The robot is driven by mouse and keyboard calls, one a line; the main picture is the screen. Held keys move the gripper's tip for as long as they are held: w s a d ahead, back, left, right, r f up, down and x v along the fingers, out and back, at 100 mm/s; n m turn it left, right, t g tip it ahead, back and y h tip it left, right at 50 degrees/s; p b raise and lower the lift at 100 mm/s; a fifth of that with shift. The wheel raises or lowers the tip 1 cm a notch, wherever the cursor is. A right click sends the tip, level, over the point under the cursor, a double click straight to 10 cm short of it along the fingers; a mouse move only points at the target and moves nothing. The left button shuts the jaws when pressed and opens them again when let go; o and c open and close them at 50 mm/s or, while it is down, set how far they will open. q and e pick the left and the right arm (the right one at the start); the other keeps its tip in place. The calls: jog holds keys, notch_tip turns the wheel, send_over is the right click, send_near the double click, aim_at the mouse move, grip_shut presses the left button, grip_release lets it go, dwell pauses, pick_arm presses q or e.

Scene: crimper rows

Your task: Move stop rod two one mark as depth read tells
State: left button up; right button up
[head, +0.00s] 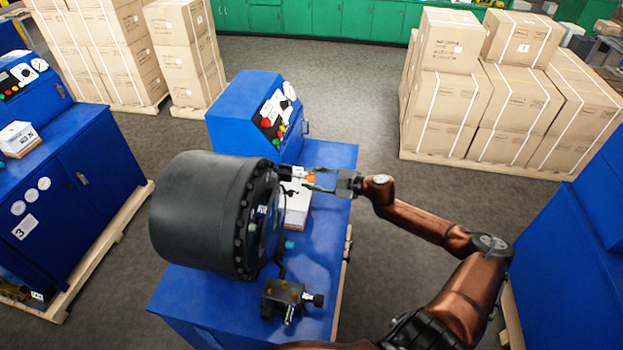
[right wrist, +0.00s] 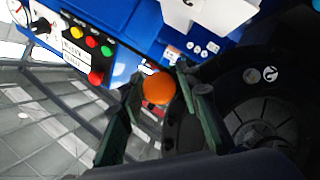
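The crimper has a large black drum-shaped head (head: 205,215) on a blue bench (head: 318,255). My right gripper (head: 318,180) reaches in from the right beside the drum's face. An orange ball knob (head: 310,178) shows at its fingertips. In the right wrist view the knob (right wrist: 158,88) lies between the two dark green fingers (right wrist: 160,100), with a gap seen on each side, so the gripper looks open around it. A stop rod and its marks cannot be made out. My left gripper is in neither view.
A blue control box (head: 245,115) with coloured buttons stands behind the drum. A white box (head: 298,205) sits by its face, and a small black fixture (head: 288,297) at the bench front. Another blue machine (head: 65,190) is left; cartons (head: 495,100) stand back right. Grey floor lies between.

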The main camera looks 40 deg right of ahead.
grip_shut()
dwell(0.3)
jog(key=shift+w+a+r, duration=0.1)
jog(key=shift+w+a, duration=0.2)
jog(key=shift+w, duration=0.05)
jog(key=shift+w+a+p, duration=0.45)
jog(key=shift+w, duration=0.1)
jog(key=shift+c, duration=0.6)
grip_release()
jog(key=o, duration=0.5)
jog(key=shift+w+a, duration=0.1)
jog(key=shift+w, duration=0.05)
jog(key=shift+s, duration=0.2)
